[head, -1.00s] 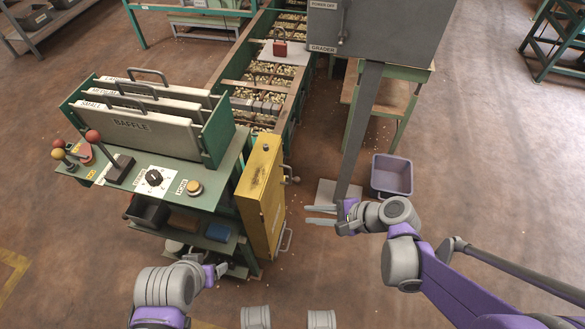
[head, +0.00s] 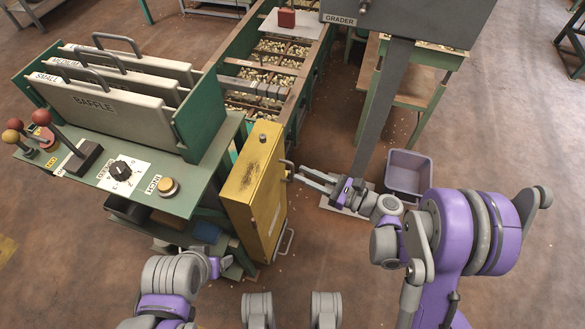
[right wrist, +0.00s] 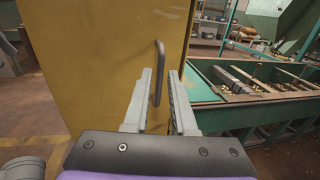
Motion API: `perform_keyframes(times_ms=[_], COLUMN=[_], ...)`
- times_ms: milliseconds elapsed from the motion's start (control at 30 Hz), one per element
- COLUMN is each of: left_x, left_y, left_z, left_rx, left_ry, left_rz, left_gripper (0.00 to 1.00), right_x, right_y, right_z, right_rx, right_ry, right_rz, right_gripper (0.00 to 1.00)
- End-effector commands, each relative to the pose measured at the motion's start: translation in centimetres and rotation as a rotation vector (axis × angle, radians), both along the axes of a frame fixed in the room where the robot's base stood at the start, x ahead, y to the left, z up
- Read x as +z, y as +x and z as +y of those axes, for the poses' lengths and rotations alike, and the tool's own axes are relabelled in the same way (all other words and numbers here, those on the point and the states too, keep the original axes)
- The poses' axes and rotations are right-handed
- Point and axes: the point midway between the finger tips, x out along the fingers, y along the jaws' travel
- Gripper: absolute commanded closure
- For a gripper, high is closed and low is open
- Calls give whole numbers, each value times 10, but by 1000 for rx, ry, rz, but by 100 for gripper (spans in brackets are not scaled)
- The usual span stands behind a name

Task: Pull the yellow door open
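The yellow door (head: 246,192) is on the tall yellow box at the right end of the green control bench. A grey bar handle (head: 288,170) stands out from its right side; a second grey handle (head: 287,241) is lower down. In the right wrist view the yellow panel (right wrist: 95,55) fills the left half, and the upright bar handle (right wrist: 160,72) appears between my fingertips. My right gripper (head: 301,178) is open, just right of the upper handle; contact is unclear. My left gripper (head: 222,266) is low before the bench, its fingers too small to judge.
The green bench (head: 205,180) carries levers, a dial and baffle plates (head: 105,112). A nut conveyor (head: 230,48) runs behind it. The grey grader post (head: 385,105) and purple bin (head: 409,172) stand right of my right gripper. Floor in front of the door is open.

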Motion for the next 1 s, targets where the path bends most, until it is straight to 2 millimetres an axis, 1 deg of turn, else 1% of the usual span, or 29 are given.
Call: perform_keyframes(times_ms=[33,100,200,300,633,667,700,767,800,1000], left_x=[-2,-3,-4,-4,-4,-4,-4,-4,-4,-4], left_y=[0,0,1,1,1,1,1,1,1,1], left_z=[0,0,0,0,0,0,0,0,0,0], left_rx=[0,0,0,0,0,0,0,0,0,0], left_ry=[0,0,0,0,0,0,0,0,0,0], left_rz=[0,1,1,1,1,1,1,1,1,1], left_gripper=[27,27,27,27,27,27,27,27,27,27], right_x=[0,0,0,0,0,0,0,0,0,0], right_y=[4,9,16,20,21,21,21,21,21,21], right_z=[9,19,29,36,38,38,38,38,38,38], right_rx=[4,3,2,1,-1,-1,-1,-1,-1,0], right_ry=[1,0,0,0,-1,-1,-1,-1,-1,-1], right_rz=[0,0,-1,-1,0,0,0,0,0,0], right_gripper=[76,76,76,76,76,79,86,97,100,100])
